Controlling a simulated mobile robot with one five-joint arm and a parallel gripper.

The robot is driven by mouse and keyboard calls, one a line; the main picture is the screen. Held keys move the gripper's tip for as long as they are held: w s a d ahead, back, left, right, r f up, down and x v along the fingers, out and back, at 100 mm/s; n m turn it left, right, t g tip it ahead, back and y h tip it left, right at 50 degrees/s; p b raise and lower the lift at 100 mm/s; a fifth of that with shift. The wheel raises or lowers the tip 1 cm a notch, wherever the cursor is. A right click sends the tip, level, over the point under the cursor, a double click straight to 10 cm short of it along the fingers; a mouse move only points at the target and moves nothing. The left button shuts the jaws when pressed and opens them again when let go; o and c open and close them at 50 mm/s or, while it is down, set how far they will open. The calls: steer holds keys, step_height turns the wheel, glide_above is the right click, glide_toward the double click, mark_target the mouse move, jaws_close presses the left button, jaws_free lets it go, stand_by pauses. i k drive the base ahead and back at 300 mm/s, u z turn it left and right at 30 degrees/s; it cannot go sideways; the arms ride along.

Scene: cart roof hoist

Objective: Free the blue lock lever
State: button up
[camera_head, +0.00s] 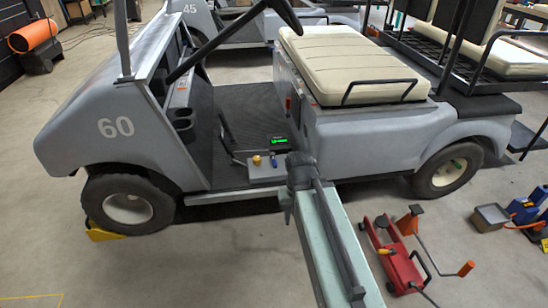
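A small blue lever (273,161) stands on a grey plate (262,177) at the sill of the golf cart's floor. My arm reaches up from the bottom of the view. Its dark end with my gripper (290,203) is just right of the plate and appears apart from the lever. The fingertips are too small and dark to show their opening. The arm may hide the plate's right end.
The grey golf cart (380,140), marked 60, fills the middle, with a yellow chock (103,233) at its front wheel. A red jack (398,256) stands on the floor right of my arm. Blue tools and a grey box (490,217) lie farther right.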

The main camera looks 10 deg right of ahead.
mark_target(274, 161)
steer(key=i, duration=0.45)
steer(key=u, duration=2.3)
